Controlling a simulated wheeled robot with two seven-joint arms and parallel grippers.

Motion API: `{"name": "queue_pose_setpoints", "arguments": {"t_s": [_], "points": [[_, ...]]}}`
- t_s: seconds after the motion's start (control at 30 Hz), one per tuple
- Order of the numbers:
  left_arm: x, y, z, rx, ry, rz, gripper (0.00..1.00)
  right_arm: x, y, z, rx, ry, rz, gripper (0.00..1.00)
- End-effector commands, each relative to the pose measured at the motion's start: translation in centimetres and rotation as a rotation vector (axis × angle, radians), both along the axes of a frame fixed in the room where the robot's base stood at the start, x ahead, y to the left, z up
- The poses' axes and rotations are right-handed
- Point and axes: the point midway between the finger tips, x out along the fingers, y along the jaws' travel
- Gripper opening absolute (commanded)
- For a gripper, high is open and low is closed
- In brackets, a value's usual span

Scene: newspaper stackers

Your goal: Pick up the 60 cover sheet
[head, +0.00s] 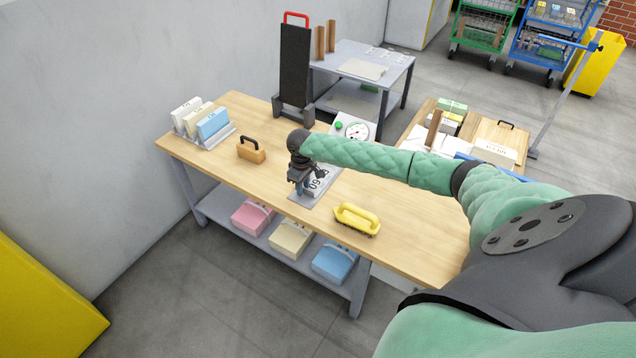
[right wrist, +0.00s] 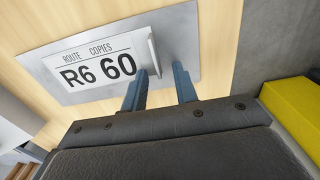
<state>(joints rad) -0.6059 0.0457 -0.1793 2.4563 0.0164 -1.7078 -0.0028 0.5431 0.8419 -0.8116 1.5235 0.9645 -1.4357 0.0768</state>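The 60 cover sheet (right wrist: 95,66) is white, printed "ROUTE COPIES R6 60". It lies on a grey metal plate (right wrist: 190,30) on the wooden bench, with a thin upright tab (right wrist: 154,52) at its right end. In the head view the sheet (head: 318,178) is partly hidden by my right gripper (head: 299,191), which points down over the plate. In the right wrist view the two blue fingers of my right gripper (right wrist: 160,78) are apart, near the tab. Whether the tab lies between the fingertips I cannot tell. My left gripper is out of view.
A yellow brush (head: 357,219) lies right of the plate. A wooden block with a black handle (head: 251,150) and a rack of cards (head: 207,136) stand to the left. A black upright stand (head: 294,65) and a dial scale (head: 354,130) are behind. Coloured bundles (head: 290,238) lie on the lower shelf.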

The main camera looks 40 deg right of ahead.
Motion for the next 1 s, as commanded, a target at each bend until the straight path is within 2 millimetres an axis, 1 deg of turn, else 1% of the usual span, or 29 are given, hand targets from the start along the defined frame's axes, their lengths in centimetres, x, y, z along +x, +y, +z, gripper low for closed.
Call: {"name": "queue_pose_setpoints", "arguments": {"t_s": [0.07,0.1,0.23,0.67,0.77,0.97,1.0], "points": [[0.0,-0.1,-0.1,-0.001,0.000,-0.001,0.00,0.0,0.0,0.0,0.000,0.000,0.000,0.29],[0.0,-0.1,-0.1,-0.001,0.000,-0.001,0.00,0.0,0.0,0.0,0.000,0.000,0.000,0.25],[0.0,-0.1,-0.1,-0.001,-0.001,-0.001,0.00,0.0,0.0,0.0,0.000,0.000,0.000,0.00],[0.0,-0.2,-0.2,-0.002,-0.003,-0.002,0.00,0.0,0.0,0.3,0.000,0.000,0.000,0.00],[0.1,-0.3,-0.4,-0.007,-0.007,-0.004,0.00,0.0,-0.1,1.0,-0.001,0.000,0.000,0.00],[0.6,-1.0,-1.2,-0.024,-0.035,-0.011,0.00,0.1,0.0,3.8,0.001,-0.002,0.000,0.00],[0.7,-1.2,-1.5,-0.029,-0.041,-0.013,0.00,0.3,-0.4,4.3,-0.001,-0.001,-0.002,0.00]]}}
